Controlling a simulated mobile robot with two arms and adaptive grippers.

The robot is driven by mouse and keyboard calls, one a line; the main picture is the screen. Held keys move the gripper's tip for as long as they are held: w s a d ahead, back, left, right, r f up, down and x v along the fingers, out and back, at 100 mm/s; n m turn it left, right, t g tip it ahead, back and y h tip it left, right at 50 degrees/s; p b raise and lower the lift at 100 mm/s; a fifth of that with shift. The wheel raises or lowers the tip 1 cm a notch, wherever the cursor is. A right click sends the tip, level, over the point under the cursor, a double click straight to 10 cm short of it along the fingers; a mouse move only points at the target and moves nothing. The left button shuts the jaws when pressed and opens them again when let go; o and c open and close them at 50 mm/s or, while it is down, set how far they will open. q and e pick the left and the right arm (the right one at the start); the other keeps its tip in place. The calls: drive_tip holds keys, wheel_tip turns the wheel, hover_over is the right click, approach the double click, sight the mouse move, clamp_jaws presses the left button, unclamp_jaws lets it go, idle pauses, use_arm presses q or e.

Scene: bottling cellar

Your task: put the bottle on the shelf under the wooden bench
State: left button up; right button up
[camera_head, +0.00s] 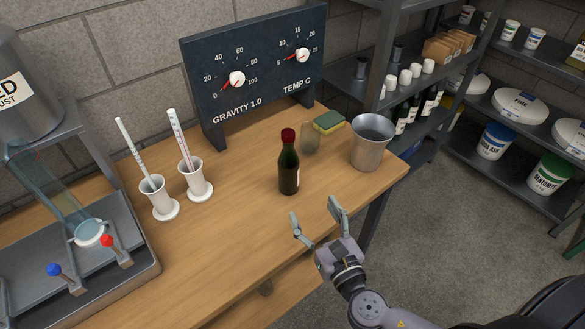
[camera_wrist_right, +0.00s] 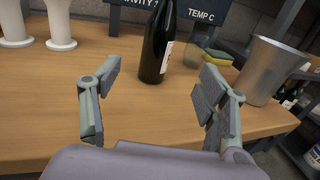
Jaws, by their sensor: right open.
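A dark green bottle (camera_head: 289,166) with a red cap stands upright on the wooden bench (camera_head: 240,235), near its middle. It also shows in the right wrist view (camera_wrist_right: 157,45), ahead of the fingers and apart from them. My right gripper (camera_head: 317,219) is open and empty at the bench's front edge, in front of the bottle. Its two fingers are spread in the right wrist view (camera_wrist_right: 152,95). A wooden shelf (camera_head: 285,293) shows in part under the bench top, with a small object on it. My left gripper is out of view.
A metal cup (camera_head: 371,141) stands right of the bottle, with a glass (camera_head: 310,139) and a sponge (camera_head: 329,122) behind. Two white cylinder stands (camera_head: 196,180) (camera_head: 160,198) are to the left. A gauge panel (camera_head: 256,75) stands at the back. Floor is clear at right.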

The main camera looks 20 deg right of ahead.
sight(293, 173)
drive_tip(key=w, duration=0.3)
drive_tip(key=w+p, duration=0.1)
drive_tip(key=w, duration=0.2)
drive_tip(key=w+p, duration=0.1)
drive_tip(key=w, duration=0.3)
drive_tip(key=shift+w+a, duration=0.1)
drive_tip(key=shift+a, duration=0.3)
drive_tip(key=shift+w+a+f+p, duration=0.1)
drive_tip(key=shift+w+p, duration=0.1)
drive_tip(key=shift+w, duration=1.3)
drive_tip(key=shift+w+a+f+p, duration=0.1)
drive_tip(key=shift+w+p, duration=0.05)
drive_tip(key=shift+w, duration=1.3)
drive_tip(key=shift+r, duration=0.1)
drive_tip(key=shift+s, duration=0.1)
drive_tip(key=shift+c, duration=0.3)
drive_tip(key=c, duration=1.5)
drive_tip(key=shift+c, duration=0.3)
drive_tip(key=shift+d+r, duration=0.1)
drive_tip(key=shift+r, duration=0.05)
